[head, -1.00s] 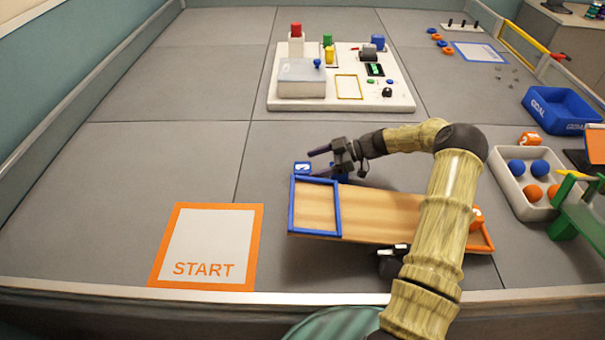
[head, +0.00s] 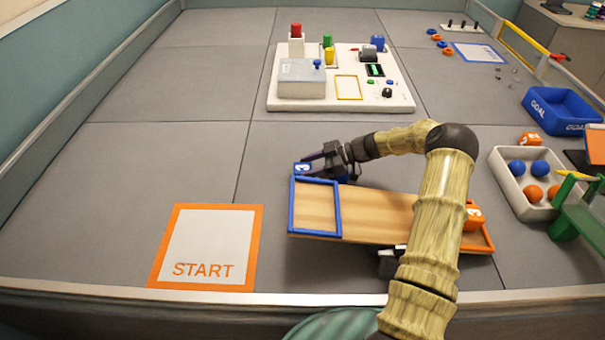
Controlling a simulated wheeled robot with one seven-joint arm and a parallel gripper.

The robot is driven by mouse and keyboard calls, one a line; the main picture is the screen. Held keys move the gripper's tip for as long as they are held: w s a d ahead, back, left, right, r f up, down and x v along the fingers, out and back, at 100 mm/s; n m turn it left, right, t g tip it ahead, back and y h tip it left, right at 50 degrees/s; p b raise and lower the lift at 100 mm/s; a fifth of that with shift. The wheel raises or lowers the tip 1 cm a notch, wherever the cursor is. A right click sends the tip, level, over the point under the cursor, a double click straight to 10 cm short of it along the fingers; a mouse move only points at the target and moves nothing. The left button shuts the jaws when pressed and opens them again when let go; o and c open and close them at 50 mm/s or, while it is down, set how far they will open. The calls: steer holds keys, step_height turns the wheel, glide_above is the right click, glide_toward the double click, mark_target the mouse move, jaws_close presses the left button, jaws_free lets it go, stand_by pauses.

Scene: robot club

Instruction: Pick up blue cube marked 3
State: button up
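A small blue cube (head: 302,168) with a white-marked face sits at the back left corner of the tilted wooden board, by its blue-framed end; the mark is too small to read surely. My gripper (head: 313,167) points left at the cube from its right side. Its two dark fingers are spread apart, with the tips close to the cube. I cannot tell whether they touch it. The gripper hides part of the area behind the board's back edge.
The wooden board (head: 375,211) lies below my arm, with an orange cube (head: 473,215) at its right end. An orange-bordered START mat (head: 210,245) lies left. A white panel (head: 340,103) stands behind. A ball tray (head: 515,190) and blue GOAL bin (head: 560,109) are right.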

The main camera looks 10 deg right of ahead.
mark_target(310, 167)
steer(key=shift+r, duration=0.1)
step_height(310, 167, up, 10)
steer(key=p, duration=0.1)
stand_by(0.5)
stand_by(0.5)
